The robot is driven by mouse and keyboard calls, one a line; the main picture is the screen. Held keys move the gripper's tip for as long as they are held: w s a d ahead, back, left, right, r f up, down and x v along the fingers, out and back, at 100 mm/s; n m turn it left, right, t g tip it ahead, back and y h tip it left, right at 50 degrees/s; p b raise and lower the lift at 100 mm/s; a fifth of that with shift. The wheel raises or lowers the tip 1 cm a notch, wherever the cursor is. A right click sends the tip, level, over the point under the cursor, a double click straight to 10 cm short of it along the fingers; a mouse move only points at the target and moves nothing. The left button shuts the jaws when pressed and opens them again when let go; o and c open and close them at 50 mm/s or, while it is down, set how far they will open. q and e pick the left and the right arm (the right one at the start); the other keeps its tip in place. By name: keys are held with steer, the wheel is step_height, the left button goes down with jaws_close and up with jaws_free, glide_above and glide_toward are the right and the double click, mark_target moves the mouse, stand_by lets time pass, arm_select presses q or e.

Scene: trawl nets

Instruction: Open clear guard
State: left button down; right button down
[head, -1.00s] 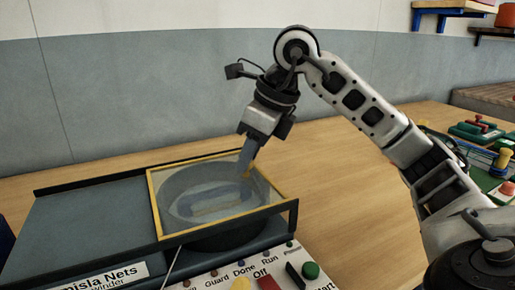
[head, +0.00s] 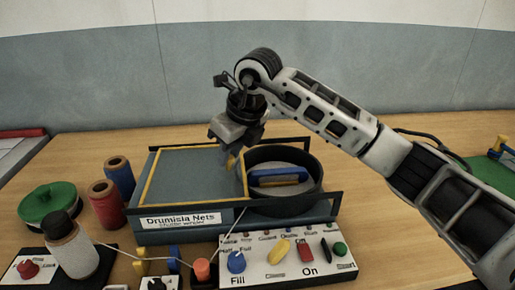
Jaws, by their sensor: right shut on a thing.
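The clear guard (head: 188,176) is a see-through panel in a yellow frame on top of the Drumisla Nets winder (head: 285,212). It lies over the winder's flat left part. The round dark well (head: 312,192) to its right is uncovered, and a blue netting shuttle (head: 278,176) lies in it. My right gripper (head: 233,162) reaches down to the guard's right edge, beside the well, and is shut on the guard there. The fingertips partly hide the grip point. My left gripper is out of view.
A control panel (head: 285,262) with knobs and buttons stands in front. Red (head: 108,204) and blue (head: 120,178) spools, a green lidded disc (head: 50,202) and a white twine spool (head: 72,250) stand at left. Twine runs to the winder. The table behind is clear.

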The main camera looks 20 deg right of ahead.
steer(key=shift+w+a, duration=0.15)
steer(key=shift+a, duration=0.6)
steer(key=c, duration=1.2)
jaws_free()
steer(key=shift+d, duration=0.1)
arm_select(q)
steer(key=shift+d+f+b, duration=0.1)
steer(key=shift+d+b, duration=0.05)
steer(key=shift+b, duration=0.5)
arm_select(e)
steer(key=v, duration=1.6)
